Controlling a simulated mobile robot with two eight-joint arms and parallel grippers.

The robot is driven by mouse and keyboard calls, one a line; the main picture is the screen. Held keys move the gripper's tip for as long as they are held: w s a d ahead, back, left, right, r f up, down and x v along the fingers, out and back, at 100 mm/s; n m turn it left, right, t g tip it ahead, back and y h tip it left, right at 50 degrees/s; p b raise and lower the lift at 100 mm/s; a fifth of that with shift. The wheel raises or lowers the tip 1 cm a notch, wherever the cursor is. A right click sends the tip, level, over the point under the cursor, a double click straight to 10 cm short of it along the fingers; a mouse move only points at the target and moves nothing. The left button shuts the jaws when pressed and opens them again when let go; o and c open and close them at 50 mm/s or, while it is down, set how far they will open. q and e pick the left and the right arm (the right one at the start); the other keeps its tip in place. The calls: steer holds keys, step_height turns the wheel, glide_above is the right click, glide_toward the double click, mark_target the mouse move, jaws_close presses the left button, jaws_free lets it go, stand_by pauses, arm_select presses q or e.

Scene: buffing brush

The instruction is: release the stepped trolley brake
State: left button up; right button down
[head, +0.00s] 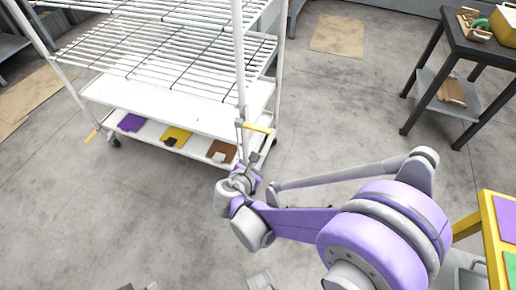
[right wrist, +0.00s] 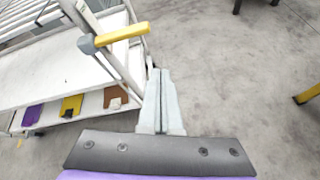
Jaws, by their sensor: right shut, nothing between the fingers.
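The white wire-shelf trolley (head: 185,112) stands at the upper left of the head view. A yellow brake lever (head: 258,128) with a grey hub sticks out to the right from its near right post. The lever also shows in the right wrist view (right wrist: 120,34), up and left of my fingers, roughly level. My right gripper (head: 254,158) is shut and empty just below the near lever. Its fingers (right wrist: 160,85) are together in the wrist view, apart from the lever. My left gripper is not seen.
The trolley's bottom shelf holds purple (head: 131,122), yellow (head: 176,136) and brown (head: 221,151) pads. A dark table (head: 485,50) stands at the upper right. A yellow-framed stand (head: 490,235) is at the lower right. Floor between them is clear.

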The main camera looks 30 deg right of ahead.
mark_target(252, 126)
arm_select(q)
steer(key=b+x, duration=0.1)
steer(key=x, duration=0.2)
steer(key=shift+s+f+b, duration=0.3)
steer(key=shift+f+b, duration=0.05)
steer(key=shift+b, duration=0.05)
arm_select(e)
steer(key=w+f+n+t, duration=0.1)
steer(key=n, duration=0.1)
steer(key=w+a+f+n+h, duration=0.1)
steer(key=w+f+n, duration=0.1)
steer(key=shift+w+a+f+t, duration=0.1)
steer(key=shift+w+f+t, duration=0.1)
steer(key=shift+f+t, duration=0.15)
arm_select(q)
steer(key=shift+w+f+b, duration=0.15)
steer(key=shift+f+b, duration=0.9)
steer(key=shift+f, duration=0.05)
arm_select(e)
steer(key=w+d, duration=0.6)
steer(key=d, duration=0.1)
steer(key=shift+r, duration=0.4)
